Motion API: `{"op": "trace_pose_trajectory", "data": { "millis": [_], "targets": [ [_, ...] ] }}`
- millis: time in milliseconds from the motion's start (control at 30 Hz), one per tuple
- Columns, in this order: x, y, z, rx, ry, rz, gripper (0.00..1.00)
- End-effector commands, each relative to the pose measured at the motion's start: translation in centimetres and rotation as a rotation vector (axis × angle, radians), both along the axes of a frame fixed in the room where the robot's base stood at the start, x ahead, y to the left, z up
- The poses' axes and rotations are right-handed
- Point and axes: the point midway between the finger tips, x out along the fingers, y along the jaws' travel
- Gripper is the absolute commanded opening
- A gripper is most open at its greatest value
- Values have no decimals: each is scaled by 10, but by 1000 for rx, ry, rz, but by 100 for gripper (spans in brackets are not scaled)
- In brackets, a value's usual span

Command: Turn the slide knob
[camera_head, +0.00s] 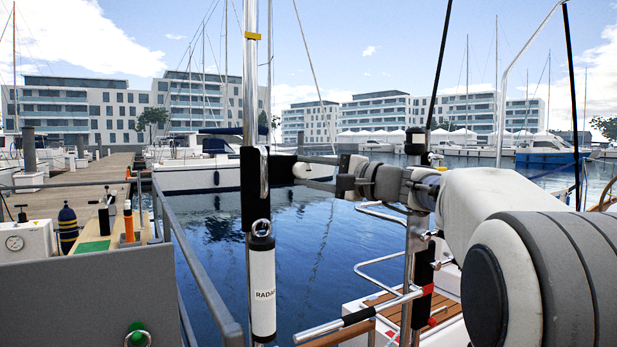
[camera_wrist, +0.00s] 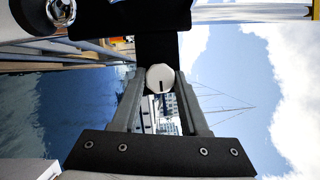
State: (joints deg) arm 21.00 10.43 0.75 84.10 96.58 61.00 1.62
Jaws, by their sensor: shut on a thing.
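The slide knob is a round cream-white knob with a short dark mark on its face. It shows in the wrist view (camera_wrist: 160,78) between my two grey fingers, against a black block (camera_wrist: 157,46). My gripper (camera_wrist: 160,84) is shut on the knob, with one fingertip on each side. In the head view my gripper (camera_head: 310,172) reaches left from my arm to the black block (camera_head: 280,167) on the upright metal pole (camera_head: 250,80). The knob is small there and mostly hidden by the fingers.
A white cylinder marked RADAR (camera_head: 262,290) hangs on the pole below the block. A grey rail (camera_head: 195,262) runs at the left. A second pole with rails (camera_head: 375,270) stands close below my arm. Open water (camera_head: 320,240) lies behind.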

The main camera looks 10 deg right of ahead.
Motion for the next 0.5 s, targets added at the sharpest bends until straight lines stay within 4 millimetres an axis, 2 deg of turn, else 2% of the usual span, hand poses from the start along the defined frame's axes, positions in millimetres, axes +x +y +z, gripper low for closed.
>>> {"op": "trace_pose_trajectory", "data": {
  "millis": [500],
  "targets": [
    [0, 0, 0, 44, 15, -2, 0]
  ]
}}
